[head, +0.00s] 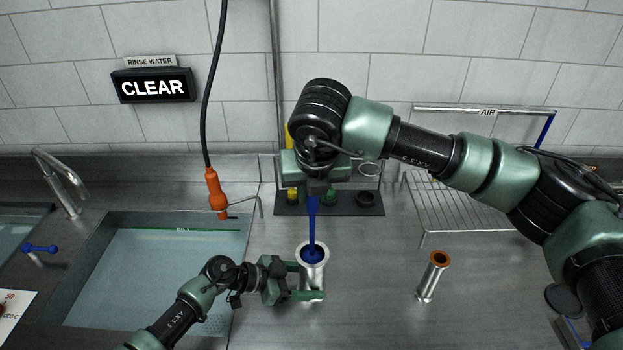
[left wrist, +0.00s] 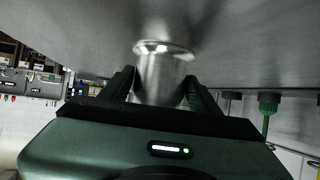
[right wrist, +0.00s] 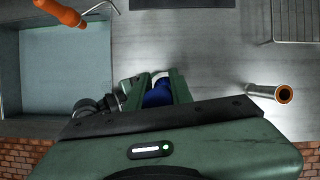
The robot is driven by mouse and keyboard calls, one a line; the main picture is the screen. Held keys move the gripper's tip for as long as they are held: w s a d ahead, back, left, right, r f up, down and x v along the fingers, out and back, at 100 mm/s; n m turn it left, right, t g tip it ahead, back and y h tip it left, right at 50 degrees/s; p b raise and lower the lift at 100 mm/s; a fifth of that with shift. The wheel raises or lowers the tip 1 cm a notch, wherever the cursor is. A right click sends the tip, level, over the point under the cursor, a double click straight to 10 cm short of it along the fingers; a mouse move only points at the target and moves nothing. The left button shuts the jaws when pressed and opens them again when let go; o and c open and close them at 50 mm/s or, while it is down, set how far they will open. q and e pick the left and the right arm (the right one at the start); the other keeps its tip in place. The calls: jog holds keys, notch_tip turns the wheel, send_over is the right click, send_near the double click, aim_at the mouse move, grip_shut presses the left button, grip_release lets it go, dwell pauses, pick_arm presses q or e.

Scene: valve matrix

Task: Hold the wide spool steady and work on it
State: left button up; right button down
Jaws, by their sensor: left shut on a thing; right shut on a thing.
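The wide spool (head: 312,252) is a shiny steel tube with a flanged rim, standing upright on the steel counter right of the sink. My left gripper (head: 309,282) is shut on it from the left side, low on its body; the left wrist view shows the spool (left wrist: 162,72) between the two fingers (left wrist: 160,92). My right gripper (head: 314,192) is above, pointing down, shut on a blue tool (head: 312,225) with a long handle. The tool's blue head sits in the spool's mouth. In the right wrist view the blue tool (right wrist: 157,92) shows between the fingers (right wrist: 152,82); its lower end is hidden.
A narrower steel spool (head: 433,276) with an orange-brown rim stands to the right. A water-filled sink (head: 160,275) is at left, with an orange spray handle (head: 216,193) hanging above. A dark tray (head: 345,205) and a wire rack (head: 465,205) are behind.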

notch_tip(320, 180, down, 9)
jog(key=shift+f, duration=0.1)
dwell(0.4)
notch_tip(320, 180, up, 14)
dwell(1.0)
notch_tip(320, 180, up, 7)
send_over(312, 226)
jog(key=w, duration=0.2)
jog(key=shift+s+r, duration=0.15)
jog(key=shift+r, duration=0.05)
dwell(1.0)
pick_arm(q)
jog(key=o, duration=1.1)
jog(key=shift+c, duration=0.2)
